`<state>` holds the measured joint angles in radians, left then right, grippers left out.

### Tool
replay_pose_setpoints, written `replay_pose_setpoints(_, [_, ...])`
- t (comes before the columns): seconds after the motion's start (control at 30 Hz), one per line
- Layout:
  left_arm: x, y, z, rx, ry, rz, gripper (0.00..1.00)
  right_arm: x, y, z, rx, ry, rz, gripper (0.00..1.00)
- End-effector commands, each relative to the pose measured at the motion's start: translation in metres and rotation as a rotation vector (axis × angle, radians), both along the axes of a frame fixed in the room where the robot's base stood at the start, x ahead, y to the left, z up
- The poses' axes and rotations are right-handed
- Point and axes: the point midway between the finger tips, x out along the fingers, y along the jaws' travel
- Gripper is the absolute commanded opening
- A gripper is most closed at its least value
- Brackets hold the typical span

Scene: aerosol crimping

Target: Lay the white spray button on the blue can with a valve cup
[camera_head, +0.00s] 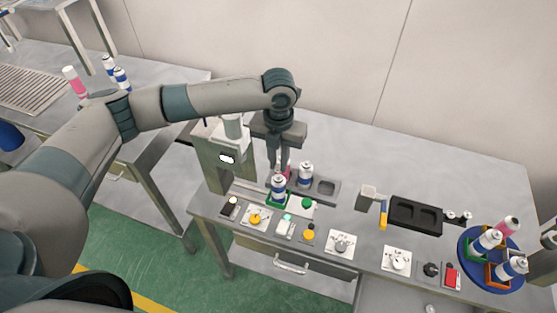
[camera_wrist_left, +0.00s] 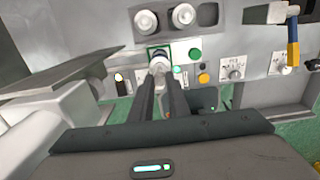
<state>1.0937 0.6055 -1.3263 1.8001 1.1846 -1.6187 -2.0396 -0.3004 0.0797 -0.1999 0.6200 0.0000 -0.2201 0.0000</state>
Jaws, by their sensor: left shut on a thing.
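A blue-and-white can (camera_head: 278,187) stands upright on a green-edged pad (camera_head: 268,201) at the near edge of the bench. My left gripper (camera_head: 283,168) points down just above and behind this can. Its fingers are shut on a small white thing, taken as the white spray button (camera_wrist_left: 157,67), which is mostly hidden by the fingertips. In the left wrist view the can (camera_wrist_left: 160,55) shows right beyond the fingertips. I cannot tell whether the button touches the can's top. The valve cup is too small to make out. My right gripper is not in view.
A second blue-and-white can (camera_head: 305,172) stands close right, by a grey tray (camera_head: 327,186). A white-grey machine (camera_head: 222,155) stands close left. Button panels line the front edge. A black tray (camera_head: 415,214) and a blue turntable (camera_head: 467,258) with cans are farther right.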

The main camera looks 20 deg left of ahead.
Motion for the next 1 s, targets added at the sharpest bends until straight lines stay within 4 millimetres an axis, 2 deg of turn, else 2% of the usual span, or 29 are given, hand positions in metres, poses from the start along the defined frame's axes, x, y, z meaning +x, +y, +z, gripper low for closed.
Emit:
replay_pose_setpoints(0.37, [0.000,0.000,-0.020,0.001,0.000,0.000,0.06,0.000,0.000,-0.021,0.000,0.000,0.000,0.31])
replay_pose_setpoints(1.0, [0.000,0.000,-0.029,0.000,0.000,0.000,0.06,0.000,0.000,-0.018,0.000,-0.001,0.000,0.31])
